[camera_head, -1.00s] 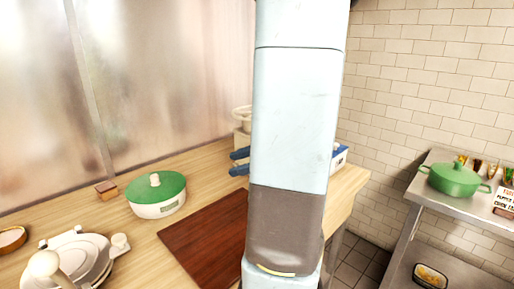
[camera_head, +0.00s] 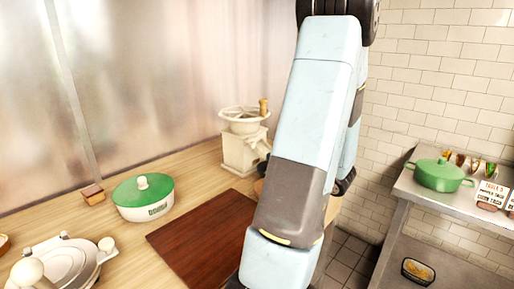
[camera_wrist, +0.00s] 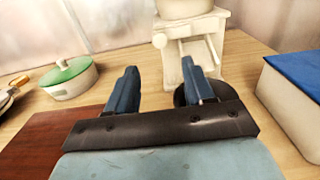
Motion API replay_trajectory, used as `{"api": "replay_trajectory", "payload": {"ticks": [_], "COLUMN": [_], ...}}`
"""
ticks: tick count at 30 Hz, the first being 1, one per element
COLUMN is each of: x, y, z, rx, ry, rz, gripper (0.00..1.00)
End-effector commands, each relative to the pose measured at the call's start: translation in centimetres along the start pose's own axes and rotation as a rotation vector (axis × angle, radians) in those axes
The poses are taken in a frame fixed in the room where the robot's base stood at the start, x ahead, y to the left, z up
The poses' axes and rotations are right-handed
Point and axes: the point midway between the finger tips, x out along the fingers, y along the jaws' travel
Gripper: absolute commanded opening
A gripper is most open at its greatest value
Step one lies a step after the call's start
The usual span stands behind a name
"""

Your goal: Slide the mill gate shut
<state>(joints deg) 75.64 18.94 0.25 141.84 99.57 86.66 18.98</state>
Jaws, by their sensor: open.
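The mill is a cream box with a wide bowl and a wooden-knobbed crank on top; it stands at the back of the counter in the head view (camera_head: 243,150). In the wrist view the mill (camera_wrist: 215,22) is straight ahead, its upper part cut off. Its front has an opening with a pale bar across it and a round knob at the left; which part is the gate I cannot tell for sure. My gripper (camera_wrist: 159,75) is open and empty, its blue fingers short of the mill's front. The head view hides the fingers behind my arm.
A white box with a blue top (camera_wrist: 295,95) stands close on the right. A green-lidded pot (camera_head: 143,197) and a dark red board (camera_head: 200,240) lie left on the counter. A dark round thing (camera_wrist: 181,97) shows behind the right finger.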

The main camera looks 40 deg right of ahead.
Motion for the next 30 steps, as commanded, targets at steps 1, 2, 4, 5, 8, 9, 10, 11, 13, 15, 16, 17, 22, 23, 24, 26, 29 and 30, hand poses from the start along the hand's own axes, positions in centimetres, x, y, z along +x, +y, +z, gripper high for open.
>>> {"api": "replay_trajectory", "payload": {"ticks": [1, 2, 4, 5, 8, 9, 10, 11, 13, 15, 16, 17, 22, 23, 24, 26, 29, 30], "x": [1.0, 1.6, 2.8, 3.3, 5.1, 5.8, 6.2, 6.7, 7.8, 8.7, 9.0, 9.3, 10.3, 10.4, 10.5, 10.5, 10.5, 10.5], "y": [0.0, 0.1, 0.1, 0.0, 0.1, 0.1, 0.0, 0.0, 0.0, 0.0, 0.0, 0.0, 0.0, 0.0, 0.0, 0.0, 0.0, 0.0], "z": [0.0, 0.0, 0.0, 0.0, 0.0, 0.0, 0.0, 0.0, 0.0, 0.0, 0.0, 0.0, 0.0, 0.0, 0.0, 0.0, 0.0, 0.0], "rx": [0.000, 0.000, 0.000, 0.000, 0.000, 0.000, 0.000, 0.000, 0.000, -0.001, -0.001, -0.001, 0.000, 0.000, 0.000, 0.000, -0.001, -0.001], "ry": [0.001, 0.000, 0.000, 0.000, 0.000, 0.001, 0.000, 0.000, 0.000, 0.000, 0.000, 0.001, 0.001, 0.001, 0.001, 0.001, 0.001, 0.001], "rz": [0.003, 0.004, 0.004, 0.003, 0.004, 0.004, 0.003, 0.003, 0.003, 0.003, 0.003, 0.002, 0.001, 0.001, 0.000, 0.000, 0.000, 0.000], "gripper": [0.52, 0.52, 0.52, 0.52, 0.52, 0.52, 0.52, 0.52, 0.52, 0.52, 0.52, 0.52, 0.52, 0.52, 0.52, 0.52, 0.52, 0.52]}}
